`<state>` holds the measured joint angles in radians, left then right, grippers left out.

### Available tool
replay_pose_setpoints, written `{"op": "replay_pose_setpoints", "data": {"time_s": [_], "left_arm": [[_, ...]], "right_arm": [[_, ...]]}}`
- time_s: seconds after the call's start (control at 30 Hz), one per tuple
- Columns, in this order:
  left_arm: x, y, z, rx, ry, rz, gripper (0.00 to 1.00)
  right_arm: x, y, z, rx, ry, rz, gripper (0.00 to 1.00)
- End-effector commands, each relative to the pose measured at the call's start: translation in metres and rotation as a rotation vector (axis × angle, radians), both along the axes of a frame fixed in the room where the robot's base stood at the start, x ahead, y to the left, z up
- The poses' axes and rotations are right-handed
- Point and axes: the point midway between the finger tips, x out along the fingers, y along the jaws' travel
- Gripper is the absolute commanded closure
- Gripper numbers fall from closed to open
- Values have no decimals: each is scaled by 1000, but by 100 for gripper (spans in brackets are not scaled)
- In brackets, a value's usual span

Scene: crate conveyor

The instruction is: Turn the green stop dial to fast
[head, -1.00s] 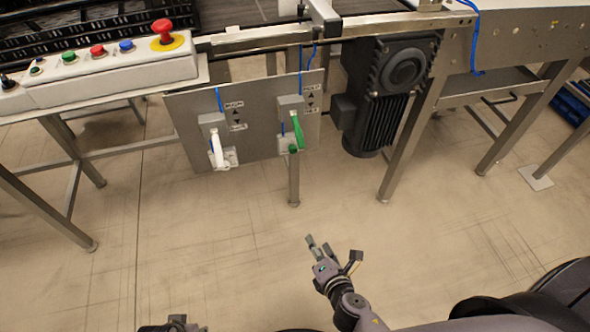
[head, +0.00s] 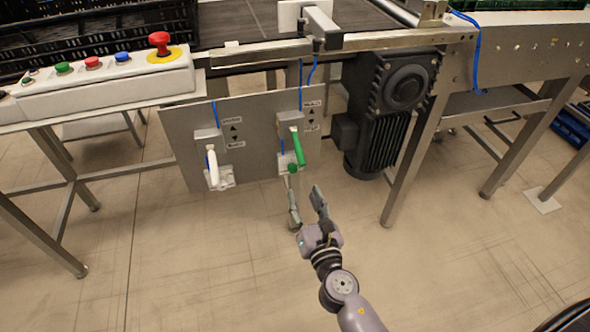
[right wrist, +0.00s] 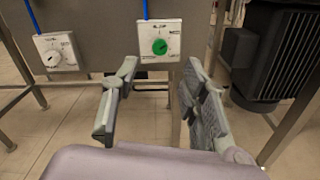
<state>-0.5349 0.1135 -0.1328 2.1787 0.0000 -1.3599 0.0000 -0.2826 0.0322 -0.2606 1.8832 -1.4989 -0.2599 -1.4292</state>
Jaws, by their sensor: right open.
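The green stop dial (head: 292,168) sits low on the grey panel, below a green lever handle (head: 299,149). In the right wrist view the green dial (right wrist: 159,47) is a round knob on a white plate, straight ahead between my fingers. The open fingers also show in the right wrist view (right wrist: 160,72). My left gripper is out of view.
A white dial (right wrist: 53,58) and a white lever handle (head: 212,164) are to the left on the panel (head: 255,140). A dark motor (head: 385,115) hangs close at right. A button console (head: 110,75) with a red emergency button is upper left. The floor in front is clear.

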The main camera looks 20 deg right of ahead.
Motion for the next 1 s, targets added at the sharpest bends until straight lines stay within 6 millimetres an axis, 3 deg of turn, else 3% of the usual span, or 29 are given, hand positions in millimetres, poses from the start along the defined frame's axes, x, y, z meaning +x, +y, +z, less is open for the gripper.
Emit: {"op": "replay_pose_setpoints", "data": {"time_s": [0.2,0.4,0.83,1.0], "left_arm": [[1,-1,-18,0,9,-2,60],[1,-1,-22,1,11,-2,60],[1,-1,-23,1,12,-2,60],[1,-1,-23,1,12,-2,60]], "right_arm": [[48,0,1,2,-2,0,60],[77,0,0,3,0,-1,60],[88,0,-1,2,1,0,60],[88,0,-1,2,1,0,70]]}}
